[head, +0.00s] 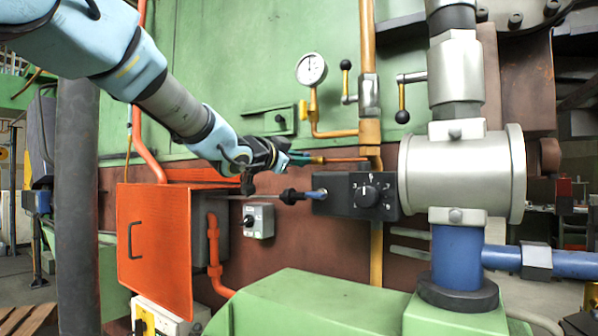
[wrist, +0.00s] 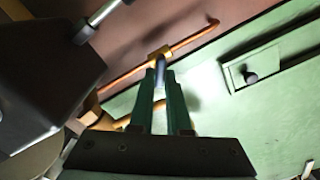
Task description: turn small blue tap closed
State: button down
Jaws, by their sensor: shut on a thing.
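The small blue tap (wrist: 159,67) shows in the wrist view as a narrow blue-grey handle in front of a brass fitting on a thin copper pipe (wrist: 190,38). My gripper (wrist: 160,78) has its two dark green fingers on either side of the handle, shut on it. In the head view, my gripper (head: 308,159) reaches in from the left to the near end of the copper pipe (head: 347,160). The fingers hide the tap there, and I cannot tell how far it is turned.
Just below my gripper is a black control box (head: 345,195) with a dial and a blue-collared plug. A pressure gauge (head: 311,69) and black-knobbed levers (head: 402,116) are above and right. An orange cabinet (head: 155,250) stands at lower left. A green panel (wrist: 262,75) lies behind.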

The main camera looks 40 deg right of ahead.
jog(key=m+b, duration=0.3)
jog(key=m, duration=0.2)
jog(key=m+b, duration=0.3)
jog(key=m, duration=0.2)
jog(key=shift+s+f+m+b, duration=0.1)
jog(key=shift+f+m+b, duration=0.1)
jog(key=shift+m+b, duration=0.2)
dwell(0.3)
jog(key=c, duration=0.9)
grip_release()
jog(key=b+v, duration=0.1)
jog(key=v, duration=0.9)
jog(key=shift+s+a, duration=0.1)
jog(key=shift+a, duration=0.25)
